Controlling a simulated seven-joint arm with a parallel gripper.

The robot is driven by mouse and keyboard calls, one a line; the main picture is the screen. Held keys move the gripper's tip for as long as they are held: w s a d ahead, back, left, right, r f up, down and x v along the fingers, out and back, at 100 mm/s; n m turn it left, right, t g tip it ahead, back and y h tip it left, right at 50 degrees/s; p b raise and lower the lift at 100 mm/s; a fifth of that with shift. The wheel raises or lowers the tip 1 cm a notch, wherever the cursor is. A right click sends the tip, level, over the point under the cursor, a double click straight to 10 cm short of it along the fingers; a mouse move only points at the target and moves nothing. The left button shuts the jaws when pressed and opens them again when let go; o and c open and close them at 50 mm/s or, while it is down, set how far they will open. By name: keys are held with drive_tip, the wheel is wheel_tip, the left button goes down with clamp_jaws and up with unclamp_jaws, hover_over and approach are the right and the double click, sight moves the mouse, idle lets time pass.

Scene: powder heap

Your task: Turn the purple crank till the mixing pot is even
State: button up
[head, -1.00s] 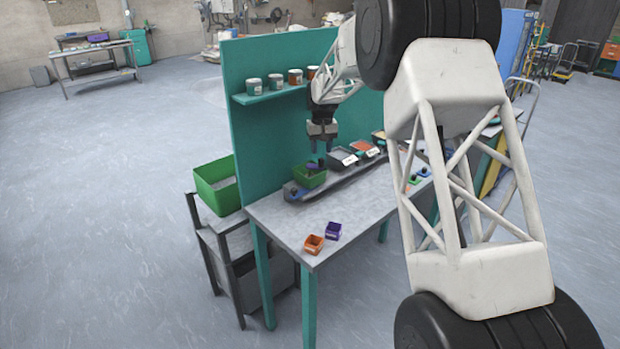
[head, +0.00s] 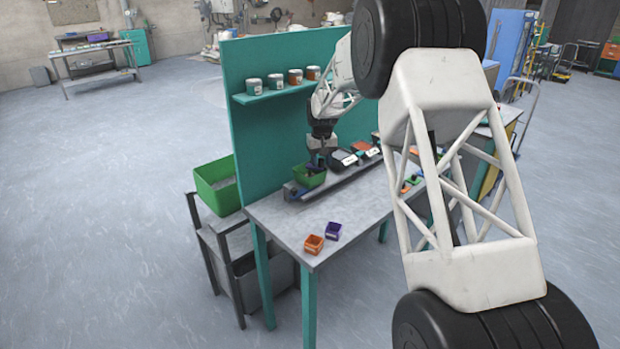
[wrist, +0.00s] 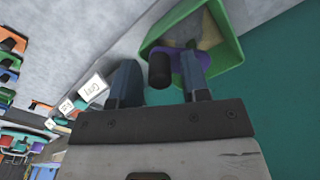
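The mixing pot is a green open box (head: 309,179) at the near end of a grey rail on the bench. In the wrist view the pot (wrist: 232,52) holds grey and tan powder lying in separate patches. The purple crank (wrist: 194,66) shows inside the pot's edge, with a dark upright knob (wrist: 160,70). My gripper (wrist: 159,62) is open. Its two fingers stand either side of the knob, with gaps visible on both sides. In the head view my gripper (head: 321,152) is low over the pot, and the crank is too small to make out.
Trays with white labels (wrist: 93,87) line the rail beyond the pot. A small orange bin (head: 314,244) and a purple bin (head: 332,231) stand on the bench's near part. A teal back panel (head: 266,135) carries a shelf of jars (head: 254,85).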

clamp_jaws()
drive_tip(key=shift+s+a, duration=0.3)
drive_tip(key=shift+s, duration=0.45)
drive_tip(key=shift+s+a, duration=0.1)
drive_tip(key=shift+s+a, duration=0.25)
drive_tip(key=shift+a, duration=0.05)
drive_tip(key=shift+s+a, duration=0.25)
drive_tip(key=shift+s+a, duration=0.25)
drive_tip(key=shift+a, duration=0.45)
drive_tip(key=shift+a, duration=0.15)
